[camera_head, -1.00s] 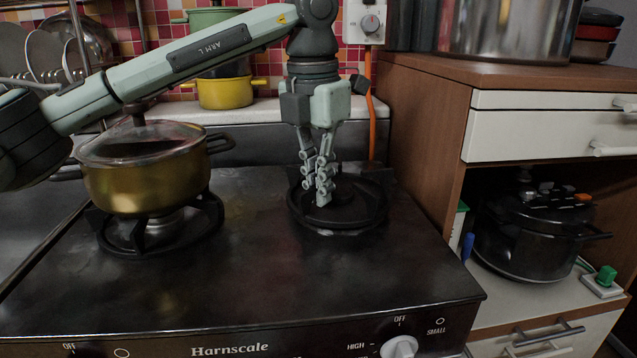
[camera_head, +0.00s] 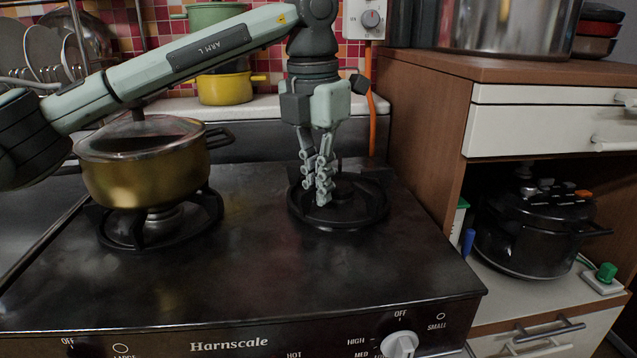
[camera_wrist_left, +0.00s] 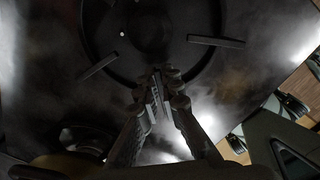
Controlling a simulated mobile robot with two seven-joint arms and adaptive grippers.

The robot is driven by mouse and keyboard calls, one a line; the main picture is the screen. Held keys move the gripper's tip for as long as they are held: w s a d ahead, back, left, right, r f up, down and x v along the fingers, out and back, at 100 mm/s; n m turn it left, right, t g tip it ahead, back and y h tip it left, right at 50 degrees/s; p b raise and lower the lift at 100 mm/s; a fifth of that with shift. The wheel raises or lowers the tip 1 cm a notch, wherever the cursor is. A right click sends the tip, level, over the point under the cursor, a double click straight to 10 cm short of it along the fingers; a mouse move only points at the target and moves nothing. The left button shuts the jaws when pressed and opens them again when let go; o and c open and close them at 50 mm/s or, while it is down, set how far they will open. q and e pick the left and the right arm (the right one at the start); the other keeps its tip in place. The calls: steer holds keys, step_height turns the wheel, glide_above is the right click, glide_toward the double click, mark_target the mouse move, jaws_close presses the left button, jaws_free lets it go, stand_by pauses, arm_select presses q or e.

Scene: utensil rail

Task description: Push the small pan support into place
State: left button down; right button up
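The small pan support (camera_head: 376,211) is a dark ring with short arms on the small burner at the right of the hob. It also shows in the left wrist view (camera_wrist_left: 215,41), where its ring surrounds the round burner cap (camera_wrist_left: 150,28). My left gripper (camera_head: 323,198) points down over the front left part of the ring. Its fingertips (camera_wrist_left: 160,80) are together at the ring's rim with nothing visible between them. I cannot tell whether they touch the ring. The gripper hides part of the support in the head view. My right gripper is out of view.
A brass pot (camera_head: 150,183) with a glass lid stands on the left burner's support (camera_head: 125,232). A wooden cabinet (camera_head: 425,150) borders the hob on the right. A yellow pot (camera_head: 225,90) stands behind. The hob's front top (camera_head: 250,275) is clear.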

arm_select(q)
steer(key=shift+f+b, duration=0.3)
steer(key=shift+f, duration=0.25)
steer(key=c, duration=1.6)
jaws_free()
steer(key=shift+c, duration=0.2)
step_height(320, 180, up, 12)
steer(key=shift+s+a, duration=0.2)
steer(key=shift+s, duration=0.15)
